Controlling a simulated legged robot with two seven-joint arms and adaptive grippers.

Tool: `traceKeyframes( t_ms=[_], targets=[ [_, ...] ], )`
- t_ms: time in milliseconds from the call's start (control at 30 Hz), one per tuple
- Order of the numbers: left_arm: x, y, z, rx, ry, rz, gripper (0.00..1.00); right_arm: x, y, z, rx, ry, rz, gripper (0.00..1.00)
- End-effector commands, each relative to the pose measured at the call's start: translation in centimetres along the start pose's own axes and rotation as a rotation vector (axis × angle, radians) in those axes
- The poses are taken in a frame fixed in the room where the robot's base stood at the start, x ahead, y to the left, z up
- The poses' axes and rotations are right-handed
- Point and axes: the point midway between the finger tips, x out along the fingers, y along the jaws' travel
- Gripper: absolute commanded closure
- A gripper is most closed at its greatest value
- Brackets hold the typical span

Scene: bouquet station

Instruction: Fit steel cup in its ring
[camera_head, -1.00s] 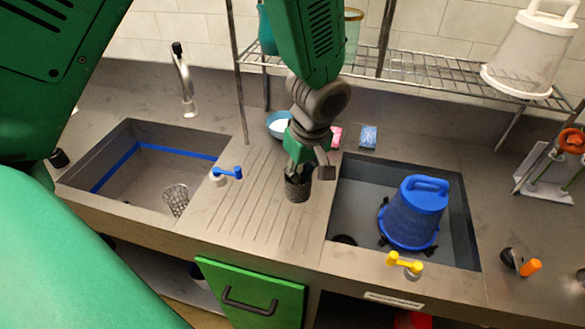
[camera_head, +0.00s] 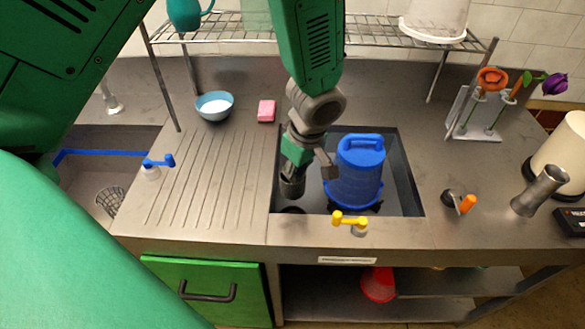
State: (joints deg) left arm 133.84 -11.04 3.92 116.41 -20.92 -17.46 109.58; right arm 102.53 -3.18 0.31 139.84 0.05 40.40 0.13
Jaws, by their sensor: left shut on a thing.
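My left gripper (camera_head: 304,165) comes down from the top over the left part of the right sink. It is shut on a small dark round cup (camera_head: 292,187), which looks like the steel cup, held upright below the fingers. A dark round opening (camera_head: 292,210), which looks like the ring, shows in the sink's near left corner, just below the cup in the picture. The cup appears apart from it; the exact height gap cannot be told. My right gripper is not in view.
A blue bucket (camera_head: 355,175) stands in the right sink (camera_head: 405,185), close right of my gripper. A yellow tap handle (camera_head: 349,220) is at the front edge. A ribbed drainboard (camera_head: 205,185) lies left, clear. A wire shelf (camera_head: 380,38) runs behind.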

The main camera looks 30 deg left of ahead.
Motion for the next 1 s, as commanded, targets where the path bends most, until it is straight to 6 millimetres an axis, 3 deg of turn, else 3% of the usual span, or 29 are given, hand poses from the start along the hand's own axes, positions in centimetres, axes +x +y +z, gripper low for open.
traceKeyframes(
  t_ms=[400,1000],
  targets=[
    [4.0,-0.2,0.0,-0.001,-0.008,0.000,1.00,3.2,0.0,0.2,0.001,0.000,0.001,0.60],
    [8.4,0.0,1.4,0.001,-0.002,0.001,1.00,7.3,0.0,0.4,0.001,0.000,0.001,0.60]
  ],
)
